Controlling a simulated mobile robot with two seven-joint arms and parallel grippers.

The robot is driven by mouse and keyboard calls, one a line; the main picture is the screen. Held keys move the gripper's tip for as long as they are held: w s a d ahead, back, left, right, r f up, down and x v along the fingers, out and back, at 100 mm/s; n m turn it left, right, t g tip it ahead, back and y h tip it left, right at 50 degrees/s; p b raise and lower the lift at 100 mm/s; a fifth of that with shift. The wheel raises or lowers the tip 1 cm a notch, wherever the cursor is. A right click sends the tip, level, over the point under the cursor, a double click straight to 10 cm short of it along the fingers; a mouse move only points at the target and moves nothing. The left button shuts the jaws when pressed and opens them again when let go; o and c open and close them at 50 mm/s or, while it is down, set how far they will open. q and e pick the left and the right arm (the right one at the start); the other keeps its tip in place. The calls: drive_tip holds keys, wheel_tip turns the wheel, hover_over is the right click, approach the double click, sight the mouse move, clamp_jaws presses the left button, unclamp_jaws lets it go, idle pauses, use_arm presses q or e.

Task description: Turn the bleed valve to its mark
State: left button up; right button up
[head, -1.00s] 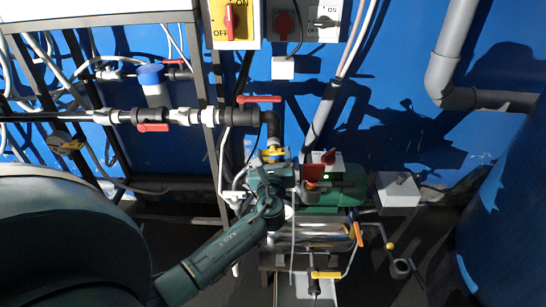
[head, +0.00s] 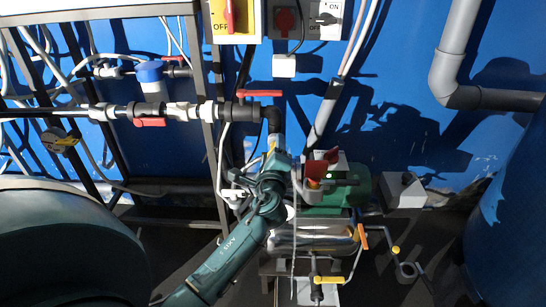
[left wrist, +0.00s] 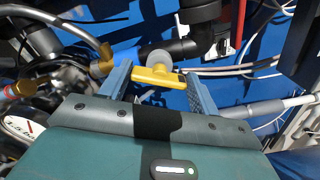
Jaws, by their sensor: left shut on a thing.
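The bleed valve shows in the left wrist view as a yellow lever handle (left wrist: 157,76) with a round grey hub, below black pipework. My left gripper (left wrist: 158,84) has a blue finger on each side of the handle and is shut on it. In the head view, the left gripper (head: 277,163) reaches in over the pipework left of the green pump (head: 325,200). It hides nearly all of the yellow handle there. I cannot make out the valve's mark. My right gripper is not in view.
A red-handled valve (head: 258,93) is on the pipe above the gripper. An orange lever (head: 362,236) and a yellow lever (head: 328,280) are lower right. A grey box (head: 404,190) stands right of the pump. In the wrist view, a grey hose (left wrist: 75,31) curves close to the left finger.

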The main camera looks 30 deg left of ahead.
use_arm(q)
drive_tip(key=n+b, duration=0.2)
drive_tip(key=n, duration=0.3)
drive_tip(key=shift+f+n, duration=0.15)
drive_tip(key=shift+n, duration=0.15)
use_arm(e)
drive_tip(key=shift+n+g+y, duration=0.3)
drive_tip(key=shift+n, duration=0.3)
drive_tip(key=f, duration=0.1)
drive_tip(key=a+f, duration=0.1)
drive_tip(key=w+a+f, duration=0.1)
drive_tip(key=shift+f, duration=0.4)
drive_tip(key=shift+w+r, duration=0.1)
use_arm(q)
drive_tip(key=o, duration=1)
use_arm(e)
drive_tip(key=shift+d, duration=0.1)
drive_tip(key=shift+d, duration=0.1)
